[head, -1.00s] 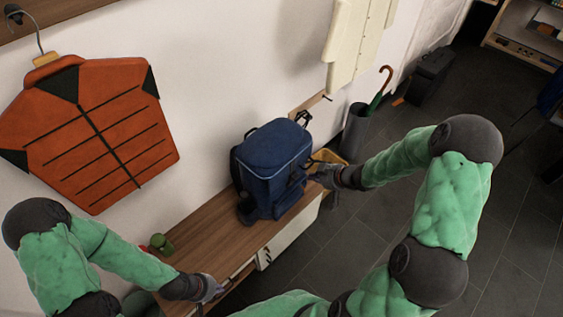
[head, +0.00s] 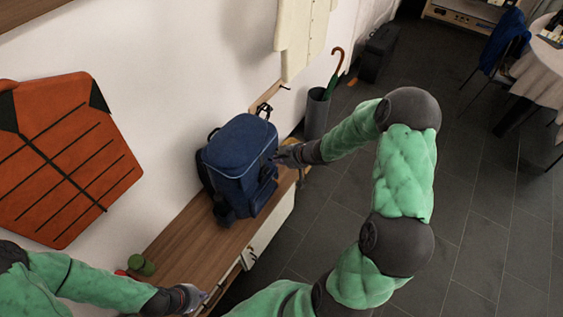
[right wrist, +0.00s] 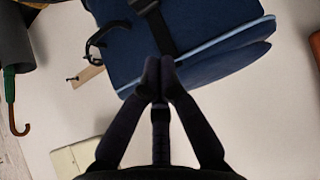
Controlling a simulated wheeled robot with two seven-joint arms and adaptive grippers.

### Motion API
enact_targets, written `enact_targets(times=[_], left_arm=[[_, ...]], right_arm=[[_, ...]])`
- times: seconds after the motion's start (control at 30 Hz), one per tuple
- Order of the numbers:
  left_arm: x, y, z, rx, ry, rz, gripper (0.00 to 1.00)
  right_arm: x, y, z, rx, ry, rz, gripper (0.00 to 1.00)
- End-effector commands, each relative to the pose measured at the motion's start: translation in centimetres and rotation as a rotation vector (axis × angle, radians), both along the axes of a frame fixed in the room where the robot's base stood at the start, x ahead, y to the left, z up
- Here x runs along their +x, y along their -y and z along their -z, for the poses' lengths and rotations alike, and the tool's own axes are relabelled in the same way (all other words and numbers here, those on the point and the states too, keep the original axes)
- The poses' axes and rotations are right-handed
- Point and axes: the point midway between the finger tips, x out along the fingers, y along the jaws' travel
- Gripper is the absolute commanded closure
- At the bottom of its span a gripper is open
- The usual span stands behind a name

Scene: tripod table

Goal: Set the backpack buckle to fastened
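The blue backpack (head: 238,155) stands upright on the wooden bench. In the right wrist view the backpack (right wrist: 205,25) shows light-blue piping and a black strap (right wrist: 154,25) that runs to my fingertips. I cannot make out the buckle's two halves. My right gripper (head: 281,156) is at the backpack's right side. In the right wrist view its fingertips (right wrist: 159,75) are together; a dark band shows between the fingers, but I cannot tell whether they pinch a strap. My left gripper (head: 192,297) is low over the bench's near part, away from the backpack; its fingers are too small to read.
An umbrella stand (head: 317,112) is beyond the bench's far end. An orange vest (head: 65,160) and a cream garment (head: 303,35) hang on the wall. Floor at right is open.

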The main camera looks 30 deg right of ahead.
Motion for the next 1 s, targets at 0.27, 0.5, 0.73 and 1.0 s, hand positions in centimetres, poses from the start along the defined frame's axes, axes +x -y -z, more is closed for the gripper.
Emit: enact_targets(times=[0.27, 0.5, 0.73, 1.0], left_arm=[[0.0, 0.0, 2.9, 0.000, 0.000, 0.000, 1.00], [0.0, 0.0, 4.7, 0.000, 0.000, 0.000, 1.00], [0.0, 0.0, 5.3, 0.000, 0.000, 0.000, 1.00], [0.0, 0.0, 5.2, 0.000, 0.000, 0.000, 1.00]], right_arm=[[3.5, -1.5, 4.2, 0.000, 0.001, -0.004, 1.00], [3.9, -1.6, 7.1, 0.000, 0.000, 0.001, 1.00], [3.9, -1.6, 8.1, 0.000, 0.001, 0.001, 1.00], [3.9, -1.6, 8.1, 0.000, 0.001, 0.001, 1.00]])
